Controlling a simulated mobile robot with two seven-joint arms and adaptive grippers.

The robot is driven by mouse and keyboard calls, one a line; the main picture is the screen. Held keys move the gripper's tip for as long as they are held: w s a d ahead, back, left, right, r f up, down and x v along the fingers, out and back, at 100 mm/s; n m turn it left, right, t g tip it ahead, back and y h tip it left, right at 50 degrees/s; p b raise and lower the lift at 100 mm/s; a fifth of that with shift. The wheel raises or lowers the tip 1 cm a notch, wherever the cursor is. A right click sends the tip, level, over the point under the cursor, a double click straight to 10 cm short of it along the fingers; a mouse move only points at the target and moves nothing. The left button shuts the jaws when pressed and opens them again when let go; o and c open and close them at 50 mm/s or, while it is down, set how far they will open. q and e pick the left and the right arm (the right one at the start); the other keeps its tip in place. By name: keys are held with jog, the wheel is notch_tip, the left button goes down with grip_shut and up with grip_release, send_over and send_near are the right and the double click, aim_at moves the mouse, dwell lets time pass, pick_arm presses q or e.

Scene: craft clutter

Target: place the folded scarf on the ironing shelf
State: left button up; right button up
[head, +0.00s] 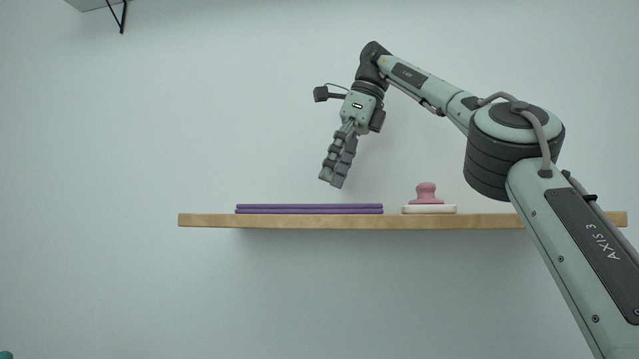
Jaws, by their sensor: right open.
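The folded scarf (309,209) looks like a flat purple stack of two layers. It lies flat on the wooden ironing shelf (210,220), left of the shelf's middle. My right gripper (331,182) points down above the scarf, a small gap over it, and holds nothing. Its fingers are seen nearly side-on, so the space between them is hardly visible. My left gripper is not in view.
A pink knobbed object (426,194) rests on a white pad (429,209) on the shelf, just right of the scarf. The shelf's left end is bare. A bracketed shelf (92,4) shows at the top left. My right arm hides part of the shelf's right end.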

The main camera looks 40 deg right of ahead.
jog(key=s+d, duration=0.2)
jog(key=s, duration=0.1)
jog(key=shift+d, duration=0.35)
jog(key=s+d+p, duration=0.1)
jog(key=s, duration=0.1)
jog(key=s+d+p, duration=0.1)
jog(key=s+d, duration=0.1)
jog(key=shift+s+d, duration=0.1)
jog(key=shift+d, duration=0.15)
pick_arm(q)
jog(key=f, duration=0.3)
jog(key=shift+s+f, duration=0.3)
pick_arm(e)
jog(key=shift+s+d, duration=0.25)
jog(key=shift+s, duration=0.05)
jog(key=shift+f, duration=0.1)
